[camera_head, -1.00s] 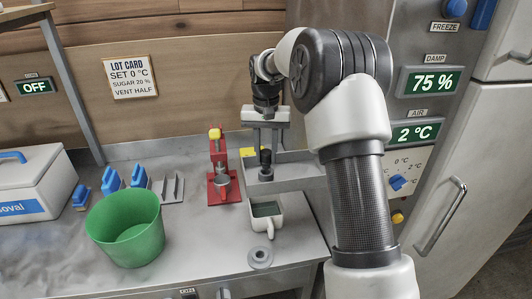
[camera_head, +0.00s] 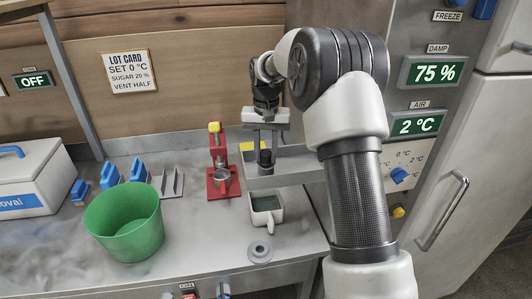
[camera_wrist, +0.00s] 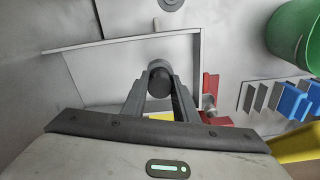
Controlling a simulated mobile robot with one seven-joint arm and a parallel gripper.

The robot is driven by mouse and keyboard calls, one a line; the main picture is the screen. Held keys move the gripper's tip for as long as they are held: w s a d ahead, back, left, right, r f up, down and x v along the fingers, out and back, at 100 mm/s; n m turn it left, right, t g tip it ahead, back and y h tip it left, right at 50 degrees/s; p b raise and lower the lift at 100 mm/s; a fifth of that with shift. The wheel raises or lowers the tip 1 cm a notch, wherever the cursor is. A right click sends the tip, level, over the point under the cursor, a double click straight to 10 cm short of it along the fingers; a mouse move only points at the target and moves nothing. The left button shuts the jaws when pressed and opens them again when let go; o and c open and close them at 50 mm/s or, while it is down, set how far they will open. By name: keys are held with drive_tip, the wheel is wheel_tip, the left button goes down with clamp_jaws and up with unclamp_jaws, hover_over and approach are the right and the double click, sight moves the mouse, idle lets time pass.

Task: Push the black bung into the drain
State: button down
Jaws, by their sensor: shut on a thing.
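The black bung (camera_head: 265,158) is held upright between the fingers of my gripper (camera_head: 265,146), which is shut on it. In the wrist view the bung's round dark end (camera_wrist: 160,82) shows between the fingertips (camera_wrist: 160,74). My gripper and the bung are over or in a shallow grey metal basin (camera_head: 290,180) beside the fridge. No drain opening shows in the basin; the bung and fingers cover part of its floor. I cannot tell whether the bung touches the floor or sits in a hole.
A pale square cup (camera_head: 266,219) stands just in front of the basin. A grey ring (camera_head: 259,251) lies near the counter's front edge. A red stand (camera_head: 222,180) is close on the left. A green bucket (camera_head: 125,225) and blue-handled tools (camera_head: 138,170) are farther left.

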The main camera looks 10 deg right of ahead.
drive_tip(key=shift+f, duration=0.35)
drive_tip(key=c, duration=1.3)
unclamp_jaws()
drive_tip(key=shift+c, duration=0.2)
drive_tip(key=shift+r, duration=0.1)
wheel_tip(320, 180, up, 16)
drive_tip(key=s+r+t, duration=0.1)
drive_tip(key=s+r, duration=0.5)
drive_tip(key=s+r+n+t, duration=0.2)
drive_tip(key=s, duration=0.9)
drive_tip(key=s+f+t, duration=0.1)
drive_tip(key=s+f, duration=0.3)
drive_tip(key=s, duration=0.4)
drive_tip(key=s+f+n+t, duration=0.1)
drive_tip(key=s+f, duration=0.3)
drive_tip(key=s, duration=0.5)
drive_tip(key=shift+f+t+p, duration=0.2)
drive_tip(key=shift+t+p, duration=0.1)
drive_tip(key=shift+p, duration=0.1)
